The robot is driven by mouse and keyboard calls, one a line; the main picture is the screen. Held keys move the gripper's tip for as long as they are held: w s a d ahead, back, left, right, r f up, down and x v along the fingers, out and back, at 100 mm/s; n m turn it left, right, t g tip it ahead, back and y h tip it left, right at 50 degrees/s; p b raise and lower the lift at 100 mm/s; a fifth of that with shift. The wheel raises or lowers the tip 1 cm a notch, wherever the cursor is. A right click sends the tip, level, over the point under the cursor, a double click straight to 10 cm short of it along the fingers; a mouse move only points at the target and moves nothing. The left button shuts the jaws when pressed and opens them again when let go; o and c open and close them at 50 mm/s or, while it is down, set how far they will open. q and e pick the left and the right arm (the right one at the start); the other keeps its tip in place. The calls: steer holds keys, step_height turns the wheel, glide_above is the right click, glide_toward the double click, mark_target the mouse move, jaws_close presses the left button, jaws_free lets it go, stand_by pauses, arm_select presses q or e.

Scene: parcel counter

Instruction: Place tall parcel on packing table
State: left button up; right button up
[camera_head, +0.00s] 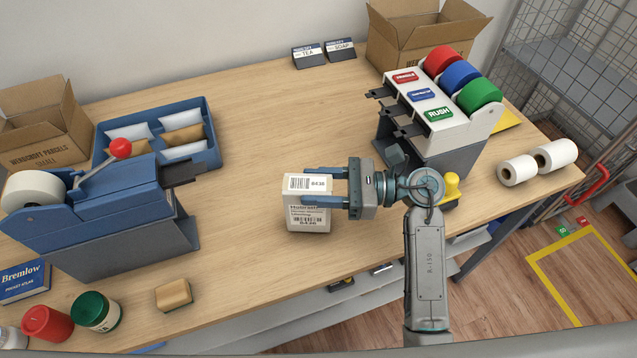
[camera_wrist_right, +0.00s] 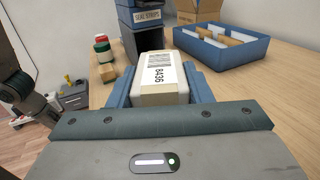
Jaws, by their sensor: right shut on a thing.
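The tall parcel (camera_head: 309,217) is a white box with printed labels, upright at the middle of the packing table (camera_head: 255,140). My right gripper (camera_head: 325,187) comes in from the right with its blue fingers on either side of the parcel's upper part, shut on it. In the right wrist view the parcel (camera_wrist_right: 163,78) sits between the two fingers with its labelled top showing. The parcel's base appears at or just above the wood; I cannot tell whether it touches. My left gripper is not in view.
A blue tape dispenser (camera_head: 110,205) and a blue tray (camera_head: 208,140) of envelopes stand left. A sticker dispenser (camera_head: 440,110) with coloured rolls stands right. Paper rolls (camera_head: 517,171) lie right. The table's centre is clear.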

steer(key=shift+d+f, duration=0.1)
steer(key=shift+f, duration=0.5)
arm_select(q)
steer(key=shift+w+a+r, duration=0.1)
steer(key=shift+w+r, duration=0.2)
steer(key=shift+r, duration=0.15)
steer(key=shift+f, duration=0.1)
arm_select(e)
steer(key=shift+f, duration=0.1)
steer(key=shift+f, duration=0.15)
steer(key=o, duration=1.4)
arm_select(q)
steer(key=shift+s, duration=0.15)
